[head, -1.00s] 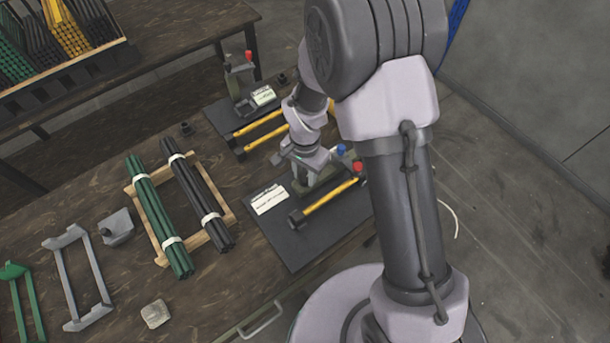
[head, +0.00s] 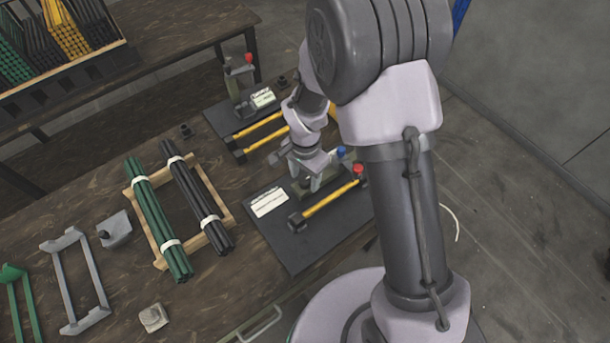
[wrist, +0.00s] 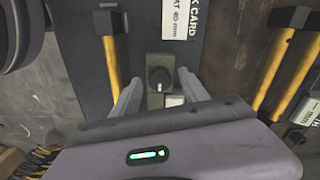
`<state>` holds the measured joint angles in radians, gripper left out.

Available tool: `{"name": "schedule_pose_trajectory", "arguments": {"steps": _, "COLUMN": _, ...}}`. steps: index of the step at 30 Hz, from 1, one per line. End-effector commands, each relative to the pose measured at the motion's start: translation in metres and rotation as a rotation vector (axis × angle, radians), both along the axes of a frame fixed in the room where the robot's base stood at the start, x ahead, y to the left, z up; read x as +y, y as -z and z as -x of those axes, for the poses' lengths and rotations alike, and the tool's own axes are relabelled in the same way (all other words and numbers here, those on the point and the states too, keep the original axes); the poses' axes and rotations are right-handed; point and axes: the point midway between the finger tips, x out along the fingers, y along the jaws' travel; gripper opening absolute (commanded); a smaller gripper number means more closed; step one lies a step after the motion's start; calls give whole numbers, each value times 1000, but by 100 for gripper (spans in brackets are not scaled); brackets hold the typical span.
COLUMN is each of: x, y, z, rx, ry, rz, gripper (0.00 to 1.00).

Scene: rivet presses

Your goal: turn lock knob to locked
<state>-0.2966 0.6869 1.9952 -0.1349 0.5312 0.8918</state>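The lock knob (wrist: 158,76) is a dark round knob with a pale mark, on an olive-green block (wrist: 155,100) of the near press. I cannot tell from the mark whether it stands at locked. My gripper (wrist: 158,86) is open, with one finger on each side of the knob and visible gaps. In the head view my gripper (head: 307,180) points down over the near press, and its fingers hide the knob there. The near press has a dark base plate (head: 290,250), a white card (head: 269,203), a yellow bar (head: 330,200), a red ball (head: 358,168) and a blue ball (head: 340,152).
A second press (head: 240,85) with yellow bars stands behind. Left of the near press, a wooden rack (head: 161,264) holds green rods (head: 158,220) and black rods (head: 197,195). Grey (head: 75,285) and green (head: 20,305) frames lie at the left of the table.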

Motion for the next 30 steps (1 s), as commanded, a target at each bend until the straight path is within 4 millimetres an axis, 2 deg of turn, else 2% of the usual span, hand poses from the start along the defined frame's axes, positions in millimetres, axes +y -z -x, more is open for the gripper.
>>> {"name": "schedule_pose_trajectory", "arguments": {"steps": 8, "x": 0, "y": -1, "z": 0, "rx": 0, "ry": -1, "rz": 0, "gripper": 52}}
{"name": "schedule_pose_trajectory", "arguments": {"steps": 11, "x": 0, "y": -13, "z": 0, "rx": -1, "ry": 0, "rz": -1, "gripper": 52}}
{"name": "schedule_pose_trajectory", "arguments": {"steps": 14, "x": 0, "y": -39, "z": -1, "rx": -3, "ry": -1, "rz": 0, "gripper": 52}}
{"name": "schedule_pose_trajectory", "arguments": {"steps": 21, "x": 0, "y": -120, "z": -1, "rx": -3, "ry": -1, "rz": -1, "gripper": 52}}
{"name": "schedule_pose_trajectory", "arguments": {"steps": 24, "x": 0, "y": -146, "z": -1, "rx": -3, "ry": 0, "rz": -2, "gripper": 52}}
{"name": "schedule_pose_trajectory", "arguments": {"steps": 27, "x": 0, "y": -164, "z": 0, "rx": -1, "ry": -1, "rz": 0, "gripper": 52}}
{"name": "schedule_pose_trajectory", "arguments": {"steps": 30, "x": 0, "y": -172, "z": 0, "rx": 0, "ry": -1, "rz": 0, "gripper": 52}}
